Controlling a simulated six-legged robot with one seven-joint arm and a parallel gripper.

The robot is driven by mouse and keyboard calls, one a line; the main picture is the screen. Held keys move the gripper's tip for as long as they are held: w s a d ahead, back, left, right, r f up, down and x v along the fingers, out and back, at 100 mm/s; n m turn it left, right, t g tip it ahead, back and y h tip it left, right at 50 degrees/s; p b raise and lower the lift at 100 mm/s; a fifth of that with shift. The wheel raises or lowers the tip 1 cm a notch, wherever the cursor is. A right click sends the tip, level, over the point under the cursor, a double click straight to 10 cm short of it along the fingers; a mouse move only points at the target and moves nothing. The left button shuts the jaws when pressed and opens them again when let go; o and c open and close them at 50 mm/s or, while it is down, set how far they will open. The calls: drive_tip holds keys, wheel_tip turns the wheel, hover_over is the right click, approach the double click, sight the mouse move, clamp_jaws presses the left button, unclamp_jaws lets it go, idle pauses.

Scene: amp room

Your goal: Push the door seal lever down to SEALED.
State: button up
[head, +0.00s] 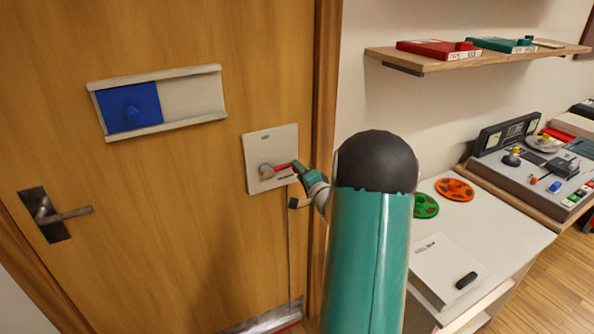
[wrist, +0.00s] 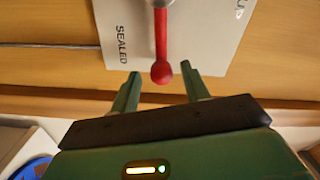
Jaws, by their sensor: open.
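The door seal lever (head: 283,166) is a red rod with a round red ball end, on a pale plate (head: 258,146) fixed to the wooden door. In the head view it points right, nearly level, from a grey hub. In the wrist view the plate (wrist: 101,28) carries the word SEALED to the left of the lever (wrist: 161,45); another label at the right is cut off. My gripper (head: 300,172) is at the plate's right side. In the wrist view my gripper (wrist: 160,76) is open, with the ball between its fingertips and gaps on both sides. Contact is not visible.
A blue sliding panel (head: 130,108) in a pale frame and a door handle (head: 65,215) are on the door. At the right are a shelf (head: 450,62) with cassette boxes and a white cabinet (head: 500,232) with reels. The door frame (head: 326,80) is close to my arm.

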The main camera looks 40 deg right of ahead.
drive_tip(key=v, duration=1.1)
drive_tip(key=shift+s, duration=0.15)
drive_tip(key=shift+a, duration=0.15)
drive_tip(key=w+a+r+n+g, duration=0.2)
drive_tip(key=a+r+n+g, duration=0.15)
drive_tip(key=a, duration=0.55)
drive_tip(key=w+a+r+n+g, duration=0.1)
drive_tip(key=a+r+n+g, duration=0.3)
drive_tip(key=a, duration=0.5)
drive_tip(key=s+a+n+g+y, duration=0.2)
drive_tip(key=s+a+n, duration=0.3)
drive_tip(key=s+a, duration=0.3)
drive_tip(key=s+a+n+g+y, duration=0.2)
drive_tip(key=s+a+n, duration=0.3)
drive_tip(key=a, duration=0.9)
drive_tip(key=s+r+y, duration=0.1)
drive_tip(key=s, duration=0.2)
drive_tip(key=shift+s, duration=0.4)
